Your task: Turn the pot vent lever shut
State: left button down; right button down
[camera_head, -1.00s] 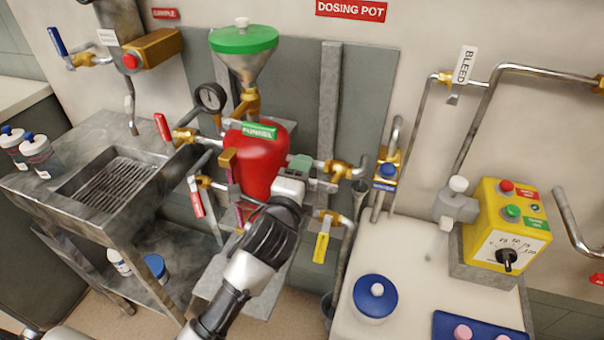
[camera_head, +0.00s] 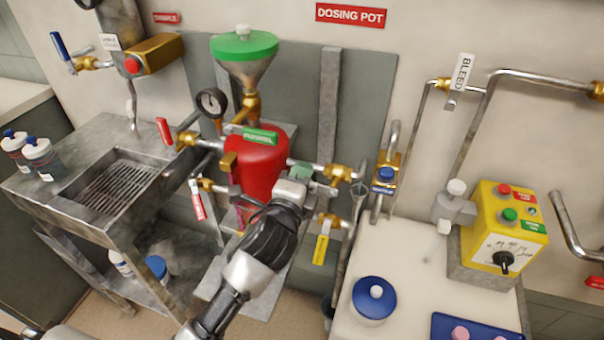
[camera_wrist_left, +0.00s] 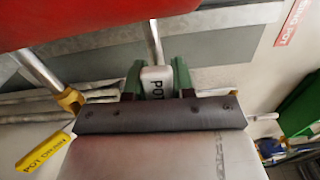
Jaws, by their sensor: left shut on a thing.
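The red dosing pot (camera_head: 258,170) stands mid-view under a green-lidded funnel (camera_head: 245,42). My left gripper (camera_head: 300,174) is at the pot's right side, by a brass valve (camera_head: 338,173). In the head view my gripper covers most of this lever. My right gripper is out of view.
A yellow lever (camera_head: 321,249) hangs just below; it reads "POT DRAIN" in the left wrist view (camera_wrist_left: 42,150). Red-handled valves (camera_head: 197,200) are left of the pot. A white bench (camera_head: 405,275) with a yellow control box (camera_head: 505,235) stands right.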

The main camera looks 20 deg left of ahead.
pick_arm(q)
jog(key=d+r+m+p, duration=0.6)
jog(key=m+p, duration=1.1)
jog(key=p, duration=0.2)
jog(key=shift+d+p, duration=0.15)
jog(key=shift+p, duration=0.25)
jog(key=shift+s+f, duration=0.1)
jog(key=shift+s, duration=0.05)
jog(key=c, duration=0.9)
grip_release()
jog(key=shift+d, duration=0.1)
jog(key=shift+c, duration=0.2)
jog(key=s+b, duration=0.2)
jog(key=s, duration=0.8)
jog(key=shift+s+a, duration=0.2)
jog(key=shift+s, duration=0.2)
